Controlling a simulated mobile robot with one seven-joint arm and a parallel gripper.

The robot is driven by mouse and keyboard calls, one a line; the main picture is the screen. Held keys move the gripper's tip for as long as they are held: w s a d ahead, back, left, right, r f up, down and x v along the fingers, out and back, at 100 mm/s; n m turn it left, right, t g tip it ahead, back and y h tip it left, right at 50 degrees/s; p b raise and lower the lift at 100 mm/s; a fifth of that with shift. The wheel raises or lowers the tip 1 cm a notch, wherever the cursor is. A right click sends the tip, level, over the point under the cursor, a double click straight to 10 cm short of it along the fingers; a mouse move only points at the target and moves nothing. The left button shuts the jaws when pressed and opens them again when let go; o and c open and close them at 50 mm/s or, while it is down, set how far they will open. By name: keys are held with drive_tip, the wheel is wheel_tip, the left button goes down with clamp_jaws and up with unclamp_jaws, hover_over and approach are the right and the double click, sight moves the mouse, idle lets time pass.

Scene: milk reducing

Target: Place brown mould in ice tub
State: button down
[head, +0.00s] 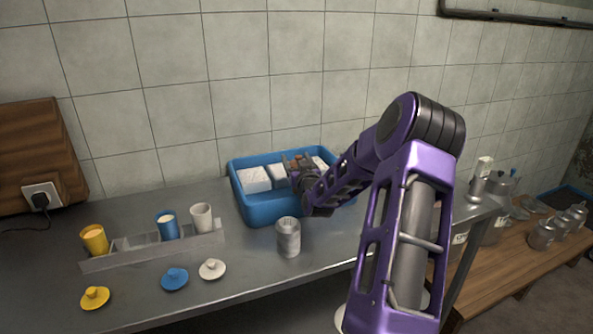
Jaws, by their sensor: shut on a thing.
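The blue ice tub (268,212) stands on the metal counter against the tiled wall, with white ice blocks (254,180) inside. My gripper (298,170) reaches over the tub from the right, at its middle. It is shut on the brown mould (297,160), of which only a small brown part shows between and behind the fingers. The mould is at or inside the tub's opening among the white blocks. I cannot tell whether it touches the ice or the tub's floor, as my gripper and arm hide it.
A grey rack (150,256) at left holds yellow (94,239), blue (167,225) and white (201,217) moulds. Yellow (95,298), blue (174,279) and white (212,269) lids lie in front. A grey cylindrical container (288,237) stands before the tub. A wooden table (530,255) with metal pots is at right.

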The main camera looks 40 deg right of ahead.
drive_tip(key=shift+f, duration=1.35)
drive_tip(key=shift+f, duration=0.15)
unclamp_jaws()
drive_tip(key=shift+s, duration=0.15)
drive_tip(key=v, duration=1.1)
drive_tip(key=shift+s, duration=0.3)
drive_tip(key=shift+a, duration=0.1)
